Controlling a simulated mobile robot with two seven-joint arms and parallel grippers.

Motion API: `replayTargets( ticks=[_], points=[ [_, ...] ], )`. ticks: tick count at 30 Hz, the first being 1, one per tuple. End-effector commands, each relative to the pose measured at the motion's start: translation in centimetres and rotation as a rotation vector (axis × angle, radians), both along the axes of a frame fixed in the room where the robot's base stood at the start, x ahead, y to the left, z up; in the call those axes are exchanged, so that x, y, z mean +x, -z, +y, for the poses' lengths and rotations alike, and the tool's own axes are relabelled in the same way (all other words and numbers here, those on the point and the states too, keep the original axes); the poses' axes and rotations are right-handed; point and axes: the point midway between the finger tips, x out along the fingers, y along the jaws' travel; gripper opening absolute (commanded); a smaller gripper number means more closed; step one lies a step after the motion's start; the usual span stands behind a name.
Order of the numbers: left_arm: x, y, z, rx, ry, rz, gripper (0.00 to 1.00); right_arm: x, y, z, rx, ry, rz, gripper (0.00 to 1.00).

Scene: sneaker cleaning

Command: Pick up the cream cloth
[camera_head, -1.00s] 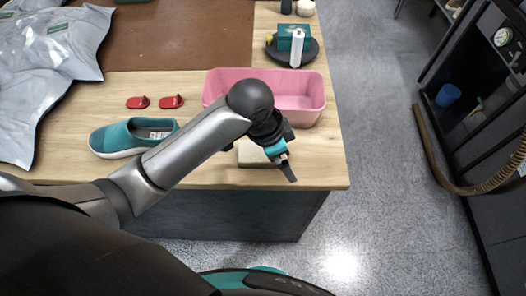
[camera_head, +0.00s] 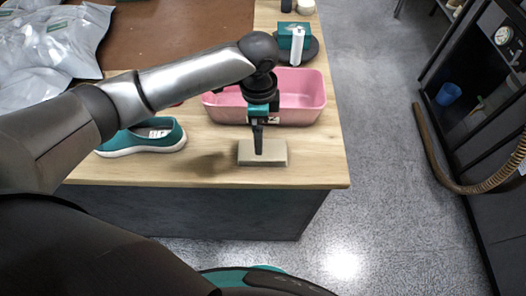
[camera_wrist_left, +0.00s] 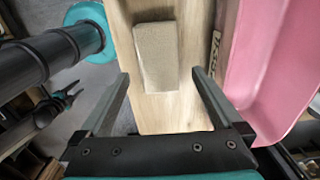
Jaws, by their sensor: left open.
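The cream cloth (camera_head: 275,158) is a folded rectangular block lying flat on the wooden table near its front right corner. It also shows in the left wrist view (camera_wrist_left: 157,57), at the top middle. My left gripper (camera_head: 258,150) points down over the cloth, open and empty. In the left wrist view its two fingers (camera_wrist_left: 160,73) are spread to either side of the cloth's near end. From these views I cannot tell whether the fingertips touch it. A small dark forked shape at the left of the wrist view may be my right gripper; its state is unclear.
A pink basin (camera_head: 300,104) stands just behind the cloth, close to my left gripper. A teal sneaker (camera_head: 150,138) sits to the left. A dark plate with a teal box (camera_head: 286,38) and a white bottle (camera_head: 297,47) is farther back. The table's front edge is close to the cloth.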

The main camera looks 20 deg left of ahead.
Motion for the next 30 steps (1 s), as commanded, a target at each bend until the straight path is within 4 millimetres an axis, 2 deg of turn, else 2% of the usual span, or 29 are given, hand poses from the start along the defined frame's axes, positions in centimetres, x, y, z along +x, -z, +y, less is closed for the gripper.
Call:
replayTargets(
  ticks=[1, 3, 11, 19, 22, 29, 30],
  points=[
    [-0.1, 1.1, 0.0, 0.000, -0.001, 0.002, 1.00, 0.0, 0.2, 0.0, 0.000, 0.000, 0.000, 0.50],
    [0.0, 2.1, -0.1, 0.000, -0.001, 0.001, 1.00, 0.0, 0.3, 0.0, -0.001, -0.001, 0.000, 0.50],
    [-0.1, 4.0, 0.0, 0.000, 0.000, 0.000, 1.00, 0.0, 0.4, -0.3, -0.004, -0.002, 0.000, 0.50],
    [-0.4, 7.8, 0.0, 0.000, 0.000, -0.001, 1.00, 0.0, 0.9, -0.3, -0.004, -0.001, 0.000, 0.50],
    [-0.4, 8.4, 0.0, 0.000, 0.000, -0.002, 1.00, 0.0, 0.9, -0.3, -0.004, -0.001, 0.000, 0.50],
    [-0.4, 8.4, 0.0, 0.000, 0.001, -0.003, 1.00, 0.0, 0.9, -0.4, -0.005, 0.000, 0.000, 0.50],
    [-0.4, 8.4, 0.0, 0.000, 0.001, -0.003, 0.95, 0.0, 0.9, -0.4, -0.005, 0.000, 0.000, 0.50]
  ],
)
